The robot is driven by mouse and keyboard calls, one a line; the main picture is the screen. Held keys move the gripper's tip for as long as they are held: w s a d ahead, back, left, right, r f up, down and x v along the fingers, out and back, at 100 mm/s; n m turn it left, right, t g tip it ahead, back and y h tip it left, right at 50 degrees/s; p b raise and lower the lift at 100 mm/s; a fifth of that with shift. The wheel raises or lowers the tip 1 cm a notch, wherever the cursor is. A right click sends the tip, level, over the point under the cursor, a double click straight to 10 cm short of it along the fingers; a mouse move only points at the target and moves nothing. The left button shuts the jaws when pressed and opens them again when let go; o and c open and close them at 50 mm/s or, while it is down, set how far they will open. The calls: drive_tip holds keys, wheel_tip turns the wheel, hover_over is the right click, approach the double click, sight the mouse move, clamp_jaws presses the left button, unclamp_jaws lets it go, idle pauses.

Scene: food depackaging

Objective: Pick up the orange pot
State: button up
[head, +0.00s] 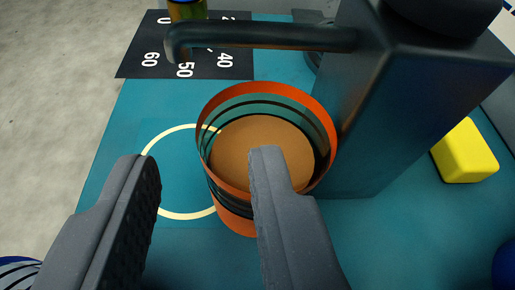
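The orange pot (258,135) stands upright in the middle of the view, with an orange rim, dark bands and a brown-orange surface inside. It is beside a dark block-shaped stand and under its spout. My gripper (204,163) is open and empty. Its left finger is left of the pot, over the white ring on the table. Its right finger overlaps the pot's near side in the picture and hides part of it. I cannot tell whether that finger touches the pot.
The dark stand with a spout (380,110) blocks the right of the pot. A white ring (185,216) marks the teal table (115,130). A black numbered mat (220,63) and a jar (187,9) are behind. A yellow block (466,152) is at right.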

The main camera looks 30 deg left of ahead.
sight(210, 113)
drive_tip(key=b+x, duration=0.1)
drive_tip(key=x, duration=0.3)
drive_tip(key=shift+w+a+f, duration=0.15)
drive_tip(key=shift+w+f, duration=0.05)
drive_tip(key=shift+w, duration=0.1)
drive_tip(key=shift+c, duration=0.3)
clamp_jaws()
